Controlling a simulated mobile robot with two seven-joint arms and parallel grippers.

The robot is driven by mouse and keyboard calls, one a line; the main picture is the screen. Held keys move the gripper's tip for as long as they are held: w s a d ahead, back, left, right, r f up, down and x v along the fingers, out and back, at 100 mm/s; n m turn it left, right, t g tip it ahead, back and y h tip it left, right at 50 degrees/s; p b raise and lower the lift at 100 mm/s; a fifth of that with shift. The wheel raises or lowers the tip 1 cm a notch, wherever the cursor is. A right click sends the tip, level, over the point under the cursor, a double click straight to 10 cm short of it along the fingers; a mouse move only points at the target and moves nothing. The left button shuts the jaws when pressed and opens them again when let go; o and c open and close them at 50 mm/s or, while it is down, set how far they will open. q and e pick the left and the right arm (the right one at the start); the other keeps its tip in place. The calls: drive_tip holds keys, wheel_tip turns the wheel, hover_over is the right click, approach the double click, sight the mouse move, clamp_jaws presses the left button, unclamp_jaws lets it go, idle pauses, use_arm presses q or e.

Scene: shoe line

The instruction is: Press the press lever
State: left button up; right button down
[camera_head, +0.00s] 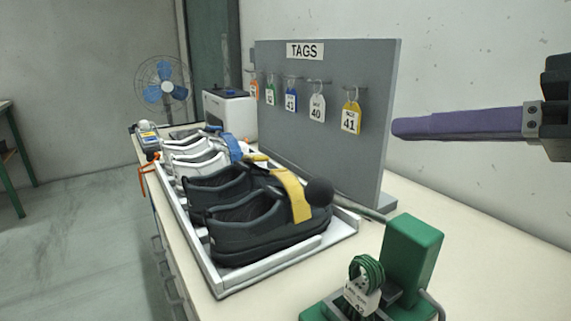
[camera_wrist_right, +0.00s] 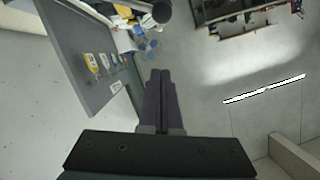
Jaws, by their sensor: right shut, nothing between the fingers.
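The green press (camera_head: 412,252) stands on the near end of the bench. Its lever (camera_head: 360,208) runs left from the press and ends in a black ball knob (camera_head: 319,191), which appears over the near black shoe in the head view. The knob also shows at the top of the right wrist view (camera_wrist_right: 162,11). My right gripper (camera_head: 395,128) comes in from the right with its purple fingers together and empty. It appears higher in the picture than the knob and to its right, apart from the lever. The closed fingers also show in the right wrist view (camera_wrist_right: 160,74). My left gripper is not in view.
A grey TAGS board (camera_head: 380,110) with several hanging tags stands behind the shoes. A white tray (camera_head: 222,284) holds black and white shoes. A coil of green cord with a tag (camera_head: 362,295) is at the press. A fan (camera_head: 165,88) stands at the far end.

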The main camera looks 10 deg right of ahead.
drive_tip(key=w+a+f, duration=0.4)
drive_tip(key=w+f, duration=0.1)
drive_tip(key=shift+w+a+f, duration=0.3)
drive_tip(key=shift+a+f, duration=0.1)
drive_tip(key=shift+f, duration=0.1)
idle(0.3)
